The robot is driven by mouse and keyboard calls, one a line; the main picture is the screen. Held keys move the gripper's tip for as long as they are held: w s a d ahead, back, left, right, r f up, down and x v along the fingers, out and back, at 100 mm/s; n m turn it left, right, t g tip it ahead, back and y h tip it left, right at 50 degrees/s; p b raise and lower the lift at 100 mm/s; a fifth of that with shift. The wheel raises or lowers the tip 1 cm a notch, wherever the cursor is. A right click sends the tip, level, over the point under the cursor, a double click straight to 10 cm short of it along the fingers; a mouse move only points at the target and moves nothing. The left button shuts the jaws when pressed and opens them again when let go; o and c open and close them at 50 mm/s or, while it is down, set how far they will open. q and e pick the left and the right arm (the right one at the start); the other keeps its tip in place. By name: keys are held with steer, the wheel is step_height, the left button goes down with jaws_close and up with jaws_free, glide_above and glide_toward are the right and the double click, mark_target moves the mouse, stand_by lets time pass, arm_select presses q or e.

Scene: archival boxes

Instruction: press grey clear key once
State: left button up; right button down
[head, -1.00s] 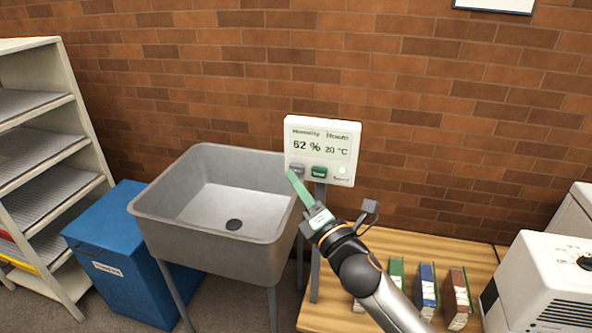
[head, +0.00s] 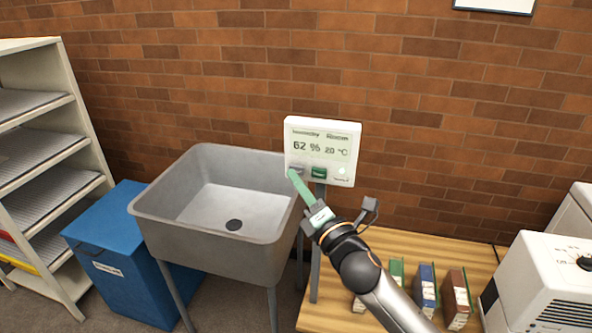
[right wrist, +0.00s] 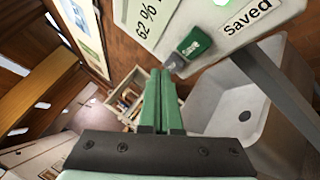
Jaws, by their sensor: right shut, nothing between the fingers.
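A white humidity and room display unit (head: 322,150) stands on a post in front of the brick wall and reads 62 % and 20 °C. The grey key (head: 297,168) is at its lower left, partly hidden by my fingertips, with the green key (head: 319,173) to its right. My right gripper (head: 292,173) is shut and empty, its green fingers slanting up to the grey key. In the right wrist view the shut fingertips (right wrist: 160,74) are close beside the grey key (right wrist: 174,63), below the green "Save" key (right wrist: 195,40). I cannot tell whether they touch it. My left gripper is not in view.
A wooden table (head: 440,243) holds several upright books or boxes below my right arm. A white appliance (head: 545,280) stands at the right.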

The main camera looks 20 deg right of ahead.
steer(key=shift+w+d, duration=0.3)
steer(key=shift+w, duration=0.15)
stand_by(1.0)
steer(key=shift+s, duration=0.1)
steer(key=shift+s+a, duration=0.5)
steer(key=shift+s, duration=0.15)
steer(key=s+a, duration=0.2)
steer(key=s, duration=0.2)
steer(key=shift+s+a+p, duration=0.1)
steer(key=shift+a+p, duration=0.2)
steer(key=shift+a, duration=0.1)
stand_by(0.5)
